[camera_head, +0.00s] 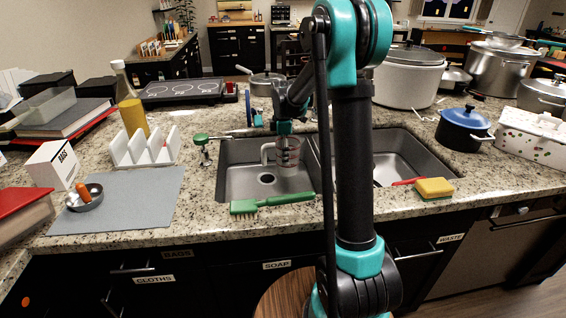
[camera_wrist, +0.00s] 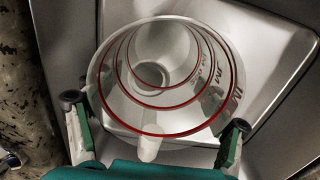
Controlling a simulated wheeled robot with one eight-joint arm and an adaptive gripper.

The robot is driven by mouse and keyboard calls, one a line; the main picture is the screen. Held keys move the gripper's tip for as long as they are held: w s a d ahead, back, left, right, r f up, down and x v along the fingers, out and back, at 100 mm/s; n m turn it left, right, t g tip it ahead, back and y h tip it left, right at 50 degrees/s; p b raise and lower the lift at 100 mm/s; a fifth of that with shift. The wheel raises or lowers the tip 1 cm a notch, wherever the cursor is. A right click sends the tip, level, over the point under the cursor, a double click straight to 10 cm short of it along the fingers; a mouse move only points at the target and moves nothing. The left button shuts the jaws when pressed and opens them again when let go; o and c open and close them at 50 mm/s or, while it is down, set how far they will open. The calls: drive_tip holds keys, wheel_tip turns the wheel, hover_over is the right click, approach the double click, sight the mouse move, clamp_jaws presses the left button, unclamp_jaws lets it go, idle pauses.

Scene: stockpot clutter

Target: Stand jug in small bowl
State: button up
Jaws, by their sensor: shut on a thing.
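The jug (camera_head: 288,155) is a clear measuring jug with red rings and a white handle. It hangs over the left sink basin, handle to the left in the head view. In the wrist view the jug (camera_wrist: 165,75) shows its open mouth between the fingers. My gripper (camera_head: 285,132) is shut on it, one finger on each side in the wrist view (camera_wrist: 155,135). The small bowl (camera_head: 92,203) is shiny metal and sits on the grey mat at the left, far from my gripper. An orange object (camera_head: 83,192) lies in it, partly over its rim.
A BAGS box (camera_head: 53,166) stands left of the bowl. A green brush (camera_head: 272,204) lies on the sink's front edge. A green-topped metal tool (camera_head: 203,142) stands between rack and sink.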

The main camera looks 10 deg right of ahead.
drive_tip(key=shift+f, duration=1.8)
drive_tip(key=shift+f, duration=0.15)
drive_tip(key=o, duration=1.2)
wheel_tip(320, 180, up, 12)
drive_tip(key=shift+r, duration=0.15)
